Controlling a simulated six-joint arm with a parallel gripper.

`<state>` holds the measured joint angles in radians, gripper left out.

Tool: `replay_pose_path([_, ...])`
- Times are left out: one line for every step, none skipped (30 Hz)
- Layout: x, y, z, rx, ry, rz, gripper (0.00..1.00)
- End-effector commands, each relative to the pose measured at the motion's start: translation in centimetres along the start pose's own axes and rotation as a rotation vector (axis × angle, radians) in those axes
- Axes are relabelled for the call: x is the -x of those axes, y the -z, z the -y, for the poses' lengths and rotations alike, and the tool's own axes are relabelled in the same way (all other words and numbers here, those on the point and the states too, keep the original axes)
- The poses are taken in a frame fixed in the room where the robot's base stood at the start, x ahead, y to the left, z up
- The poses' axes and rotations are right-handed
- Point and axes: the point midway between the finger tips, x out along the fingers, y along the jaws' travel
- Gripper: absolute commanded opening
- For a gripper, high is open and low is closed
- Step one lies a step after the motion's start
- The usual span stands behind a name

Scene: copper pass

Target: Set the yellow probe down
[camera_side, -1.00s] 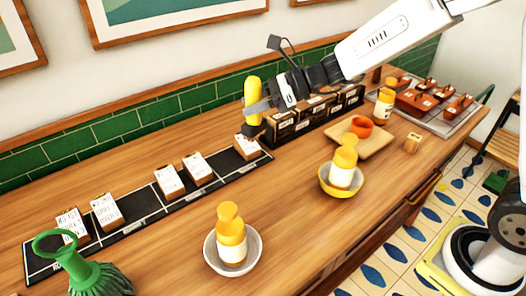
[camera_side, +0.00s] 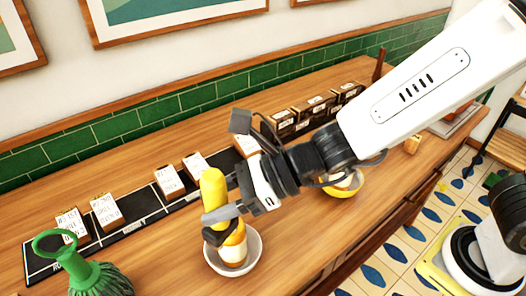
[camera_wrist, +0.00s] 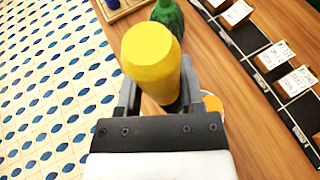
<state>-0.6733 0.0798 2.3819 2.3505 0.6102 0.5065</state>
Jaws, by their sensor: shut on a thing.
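The yellow probe (camera_side: 212,188) is upright in my gripper (camera_side: 228,206), with its yellow handle above the fingers and a dark lower end below them. In the side view the dark end overlaps the bottle (camera_side: 236,250) in the white bowl (camera_side: 257,262); I cannot tell whether they touch. In the wrist view the yellow handle (camera_wrist: 150,58) stands between the two fingers of my gripper (camera_wrist: 158,92) and hides what lies beneath it.
A green vase (camera_side: 95,270) stands at front left. A black strip (camera_side: 140,213) with several white-labelled blocks lies along the back. A yellow bowl (camera_side: 357,186) is to the right, partly behind my arm. Bare wood lies between the strip and white bowl.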

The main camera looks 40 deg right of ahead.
Motion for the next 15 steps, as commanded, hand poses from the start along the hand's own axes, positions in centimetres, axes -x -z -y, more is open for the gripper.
replay_pose_path([0.0,0.1,-1.3,0.004,-0.011,0.002,0.0])
replay_pose_path([0.0,0.2,-1.9,0.005,-0.015,0.001,0.0])
replay_pose_path([0.0,0.4,-2.6,0.007,-0.019,0.001,0.0])
replay_pose_path([0.0,0.5,-3.0,0.009,-0.021,0.001,0.0])
replay_pose_path([0.0,0.6,-3.5,0.01,-0.024,0.001,0.0])
replay_pose_path([0.1,0.7,-4.1,0.011,-0.028,0.001,0.0])
replay_pose_path([0.1,0.8,-4.5,0.013,-0.03,0.001,0.0])
replay_pose_path([0.2,0.9,-4.9,0.013,-0.033,0.001,0.0])
replay_pose_path([0.2,1.0,-5.3,0.016,-0.036,0.002,0.0])
replay_pose_path([0.3,1.1,-5.7,0.016,-0.038,0.001,0.0])
replay_pose_path([0.3,1.2,-6.1,0.017,-0.041,0.001,0.0])
replay_pose_path([0.4,1.4,-6.5,0.018,-0.044,0.002,0.0])
replay_pose_path([0.4,1.5,-6.9,0.02,-0.047,0.001,0.0])
replay_pose_path([0.5,1.6,-7.2,0.02,-0.049,0.001,0.0])
replay_pose_path([0.2,2.1,-6.9,0.018,-0.046,-0.003,0.0])
